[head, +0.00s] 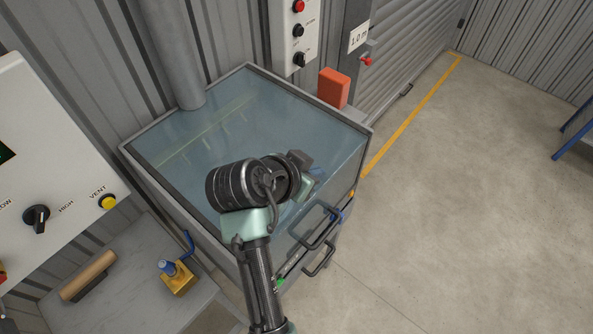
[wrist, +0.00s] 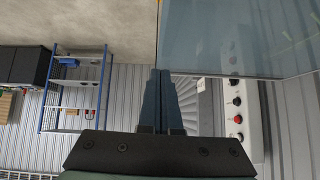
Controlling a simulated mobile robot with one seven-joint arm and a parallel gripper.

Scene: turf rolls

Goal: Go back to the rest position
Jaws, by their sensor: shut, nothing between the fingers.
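My gripper (wrist: 160,75) shows in the wrist view with its two dark fingers side by side and touching. It is shut and empty. In the head view my arm rises from the bottom edge and bends over the glass-topped cabinet (head: 180,205); its fingers are hidden there behind my own wrist. The cabinet's clear lid (head: 290,105) lies beneath my arm in that view, and its pane also shows at the upper right of the wrist view (wrist: 215,35).
A control box (head: 298,30) and an orange block (head: 334,88) are behind the cabinet. A bench (head: 120,310) with a wooden-handled tool (head: 88,277) and a yellow-based item (head: 176,278) is at lower left. Open floor (head: 470,200) lies right. The wrist view shows blue-framed shelving (wrist: 80,95).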

